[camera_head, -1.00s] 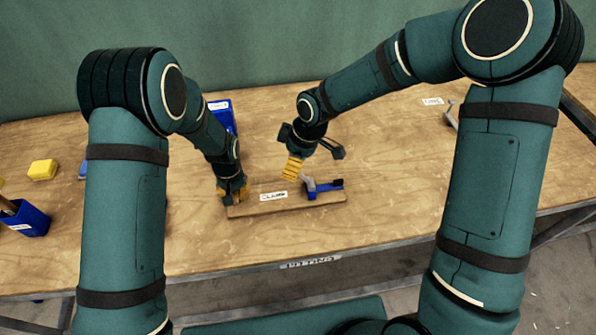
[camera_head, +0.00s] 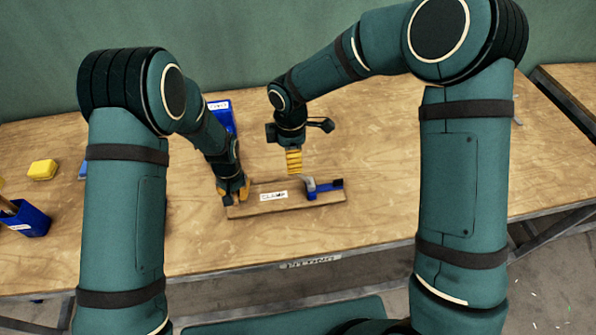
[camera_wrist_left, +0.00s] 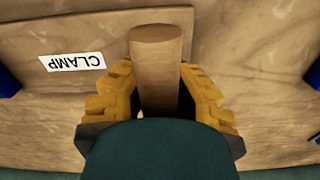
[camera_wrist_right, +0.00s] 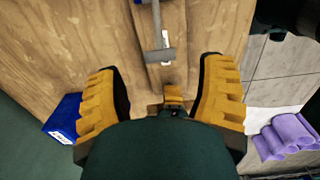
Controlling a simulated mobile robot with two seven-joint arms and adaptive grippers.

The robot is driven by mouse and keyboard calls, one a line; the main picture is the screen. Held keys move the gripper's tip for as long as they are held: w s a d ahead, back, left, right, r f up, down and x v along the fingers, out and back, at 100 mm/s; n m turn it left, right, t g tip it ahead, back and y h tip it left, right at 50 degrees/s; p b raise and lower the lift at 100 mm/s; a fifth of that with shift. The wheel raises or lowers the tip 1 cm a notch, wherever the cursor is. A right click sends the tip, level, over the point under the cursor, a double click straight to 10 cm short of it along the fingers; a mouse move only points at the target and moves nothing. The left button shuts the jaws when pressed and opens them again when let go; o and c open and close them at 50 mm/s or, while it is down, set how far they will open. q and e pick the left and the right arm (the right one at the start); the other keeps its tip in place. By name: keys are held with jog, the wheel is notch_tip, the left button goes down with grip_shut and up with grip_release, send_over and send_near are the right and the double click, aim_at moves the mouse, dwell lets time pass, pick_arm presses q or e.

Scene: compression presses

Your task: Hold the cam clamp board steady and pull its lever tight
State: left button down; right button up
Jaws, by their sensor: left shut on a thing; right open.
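The wooden clamp board (camera_head: 270,207) lies flat on the workbench, with a white CLAMP label (camera_head: 273,196) that also shows in the left wrist view (camera_wrist_left: 72,62). At its right end is the lever, with a grey metal part (camera_head: 309,184), a blue body (camera_head: 325,189) and a black tip. My left gripper (camera_head: 232,192) is at the board's left end, shut on an upright round wooden post (camera_wrist_left: 156,65). My right gripper (camera_head: 294,168) points down, open and empty, above and behind the board near the grey part. The right wrist view shows the grey part (camera_wrist_right: 158,55) beyond its fingers.
A blue bin (camera_head: 221,115) stands behind my left gripper. A yellow block (camera_head: 42,170) and a blue holder (camera_head: 27,220) are at the left. Bench to the right of the board is clear. Purple rolls (camera_wrist_right: 290,135) show low beside the bench in the right wrist view.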

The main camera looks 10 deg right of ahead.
aim_at(301, 176)
jog(key=shift+f, duration=3.1)
grip_shut()
